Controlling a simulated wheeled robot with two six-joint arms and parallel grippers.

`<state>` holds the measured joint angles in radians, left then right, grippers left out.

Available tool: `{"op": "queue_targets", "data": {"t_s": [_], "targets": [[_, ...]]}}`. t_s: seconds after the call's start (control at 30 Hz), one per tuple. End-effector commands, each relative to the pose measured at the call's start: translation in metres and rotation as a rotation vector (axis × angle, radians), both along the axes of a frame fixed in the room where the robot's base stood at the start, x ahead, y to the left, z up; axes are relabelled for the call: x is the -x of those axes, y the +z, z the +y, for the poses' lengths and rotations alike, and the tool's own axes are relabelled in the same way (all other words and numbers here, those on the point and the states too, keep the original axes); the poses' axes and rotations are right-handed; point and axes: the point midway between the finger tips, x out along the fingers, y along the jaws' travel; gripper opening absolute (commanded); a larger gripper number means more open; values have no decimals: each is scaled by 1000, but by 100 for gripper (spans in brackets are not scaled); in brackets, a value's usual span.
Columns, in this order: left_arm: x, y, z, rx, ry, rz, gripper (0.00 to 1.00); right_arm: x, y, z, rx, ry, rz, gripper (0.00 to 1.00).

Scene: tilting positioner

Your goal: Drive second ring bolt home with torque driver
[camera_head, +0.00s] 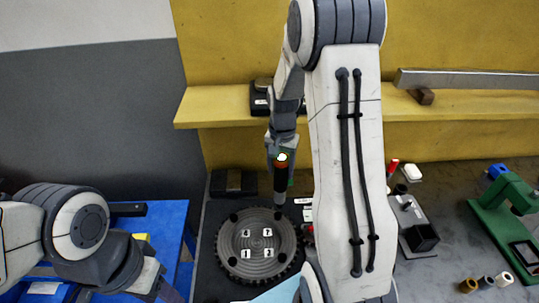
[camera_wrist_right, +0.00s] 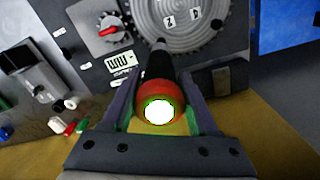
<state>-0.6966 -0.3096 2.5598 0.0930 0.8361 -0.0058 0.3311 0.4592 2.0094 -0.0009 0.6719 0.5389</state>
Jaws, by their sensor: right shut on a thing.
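My right gripper (camera_head: 281,158) is shut on the torque driver (camera_head: 281,180), which has a dark body, a red-orange band and a lit white end with a green ring. The driver points down, its grey nose at the upper right rim of the round toothed plate (camera_head: 258,232), over a bolt position; contact is hidden. In the right wrist view the driver (camera_wrist_right: 158,66) sits between both fingers and runs toward the plate (camera_wrist_right: 185,32). Dark round bolt heads (camera_head: 234,217) show near the plate's rim. My left gripper (camera_head: 165,291) is partly cut off at lower left; its jaws are unclear.
A blue surface (camera_head: 170,222) lies left of the dark bench. A red knob (camera_wrist_right: 107,28) is on a panel beside the plate. A green stand (camera_head: 497,207) and several small cylinders (camera_head: 486,283) are at right. A yellow shelf (camera_head: 220,107) crosses behind my right arm.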

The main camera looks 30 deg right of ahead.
Motion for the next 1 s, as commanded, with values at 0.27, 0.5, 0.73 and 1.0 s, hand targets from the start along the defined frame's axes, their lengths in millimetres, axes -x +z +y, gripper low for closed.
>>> {"op": "queue_targets", "data": {"t_s": [0.27, 0.5, 0.73, 1.0], "targets": [[0, -5, 0, 0, 0, 0, 50, -1, -6, 1, 0, 2, -1, 0], [0, -21, 0, 0, -2, 0, 50, -1, -24, 1, 0, 2, -1, 0], [0, -40, 0, 0, -3, 0, 50, 0, -45, 0, 1, 0, -2, 0], [0, -45, 0, 0, -2, 0, 50, 0, -55, 0, 0, 0, -1, 0]]}}
